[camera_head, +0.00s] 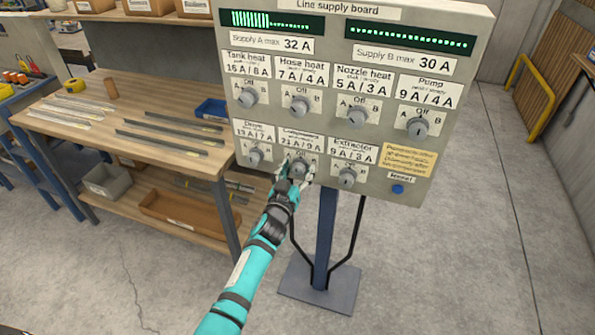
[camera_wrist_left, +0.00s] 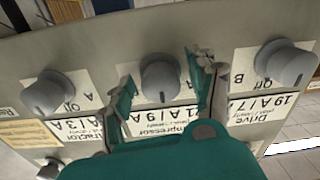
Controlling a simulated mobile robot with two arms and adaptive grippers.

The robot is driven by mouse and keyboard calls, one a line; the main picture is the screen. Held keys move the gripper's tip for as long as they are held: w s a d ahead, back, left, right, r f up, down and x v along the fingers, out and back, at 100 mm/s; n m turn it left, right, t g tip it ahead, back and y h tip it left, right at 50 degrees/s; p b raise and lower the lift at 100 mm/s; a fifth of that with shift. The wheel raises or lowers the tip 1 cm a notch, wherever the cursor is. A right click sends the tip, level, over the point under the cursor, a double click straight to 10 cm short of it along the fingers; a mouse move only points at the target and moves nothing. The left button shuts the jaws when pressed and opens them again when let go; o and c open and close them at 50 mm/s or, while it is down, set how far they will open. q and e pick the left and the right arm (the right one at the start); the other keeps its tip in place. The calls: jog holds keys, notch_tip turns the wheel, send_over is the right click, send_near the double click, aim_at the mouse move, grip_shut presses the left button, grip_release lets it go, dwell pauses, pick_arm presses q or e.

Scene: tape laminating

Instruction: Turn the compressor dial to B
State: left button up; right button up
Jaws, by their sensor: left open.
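The Line supply board (camera_head: 450,95) stands on a post and carries several grey dials with A, Off and B marks. The compressor dial (camera_head: 299,168) is the middle one in the lower row, labelled 21 A / 9 A. My left gripper (camera_head: 295,175) is at this dial and partly covers it. In the left wrist view the compressor dial (camera_wrist_left: 160,78) sits between the two open fingers of my left gripper (camera_wrist_left: 163,90), with visible gaps beside it. My right gripper is not in view.
The drive dial (camera_head: 256,156) and extractor dial (camera_head: 347,178) flank the compressor dial closely. A blue button (camera_head: 397,189) is at lower right. Supply A's display (camera_head: 272,22) has tall green bars; supply B's (camera_head: 410,39) has low ones. A workbench (camera_head: 140,90) stands left.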

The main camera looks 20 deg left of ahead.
pick_arm(q)
jog(key=c, duration=1.2)
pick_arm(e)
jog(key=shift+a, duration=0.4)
pick_arm(q)
jog(key=shift+m, duration=0.3)
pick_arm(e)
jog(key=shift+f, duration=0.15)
pick_arm(q)
jog(key=m+b, duration=0.1)
jog(key=m, duration=0.3)
jog(key=shift+f+b, duration=0.1)
jog(key=shift+b, duration=0.2)
jog(key=shift+m+b, duration=0.5)
jog(key=shift+m, duration=1.5)
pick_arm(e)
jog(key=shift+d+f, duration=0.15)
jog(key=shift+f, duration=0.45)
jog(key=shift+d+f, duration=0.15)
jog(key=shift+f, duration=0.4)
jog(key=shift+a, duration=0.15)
pick_arm(q)
jog(key=o, duration=1.2)
